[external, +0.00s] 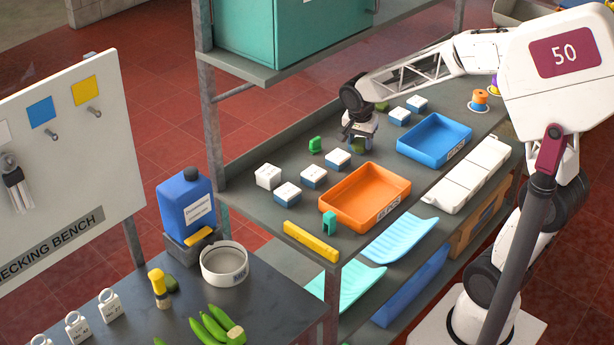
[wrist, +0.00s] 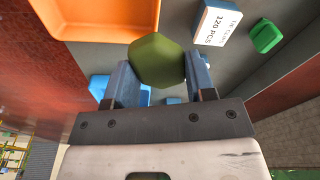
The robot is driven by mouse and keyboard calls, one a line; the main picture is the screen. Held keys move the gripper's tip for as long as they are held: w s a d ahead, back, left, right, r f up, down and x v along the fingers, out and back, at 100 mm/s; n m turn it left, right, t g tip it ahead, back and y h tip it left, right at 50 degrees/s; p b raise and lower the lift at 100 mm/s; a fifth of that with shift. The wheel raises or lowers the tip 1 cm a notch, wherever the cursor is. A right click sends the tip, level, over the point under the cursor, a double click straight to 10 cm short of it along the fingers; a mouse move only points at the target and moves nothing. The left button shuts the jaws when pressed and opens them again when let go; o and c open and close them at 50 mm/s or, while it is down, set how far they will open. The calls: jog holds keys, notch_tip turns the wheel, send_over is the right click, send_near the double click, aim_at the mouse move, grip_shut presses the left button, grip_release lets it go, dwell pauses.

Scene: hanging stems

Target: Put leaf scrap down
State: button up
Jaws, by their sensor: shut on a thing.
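My gripper (external: 360,138) is over the far part of the grey shelf, between the white-topped boxes and the blue tray. In the wrist view its two fingers (wrist: 158,76) are shut on the leaf scrap (wrist: 158,59), a dark olive-green, roughly six-sided piece. The leaf scrap also shows under the gripper in the external view (external: 358,146), partly hidden by the fingers. I cannot tell whether it touches the shelf.
An orange tray (external: 342,219) and a blue tray (external: 432,160) stand on the shelf (external: 262,222). Several white-and-blue boxes (external: 338,158), a green clip (external: 315,145) and a yellow bar (external: 311,241) lie around them. A white holder (external: 444,202) runs along the front edge.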

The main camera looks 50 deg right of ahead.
jog(key=s+a+n, duration=0.3)
jog(key=s+a, duration=0.2)
jog(key=a, duration=0.6)
jog(key=s+a+n, duration=0.3)
jog(key=s+a, duration=0.1)
jog(key=a, duration=0.7)
jog(key=s+a+n, duration=0.3)
jog(key=s+a, duration=0.2)
jog(key=a, duration=0.7)
jog(key=s+a+n+t+y, duration=0.1)
jog(key=s+a+n, duration=0.3)
jog(key=s+a, duration=0.5)
notch_tip(320, 180, down, 11)
jog(key=d, duration=0.1)
jog(key=shift+s+d, duration=0.2)
jog(key=shift+s, duration=0.25)
send_over(267, 306)
jog(key=shift+s+f, duration=0.15)
jog(key=shift+f, duration=0.65)
jog(key=shift+f, duration=0.1)
jog(key=shift+f, duration=1.65)
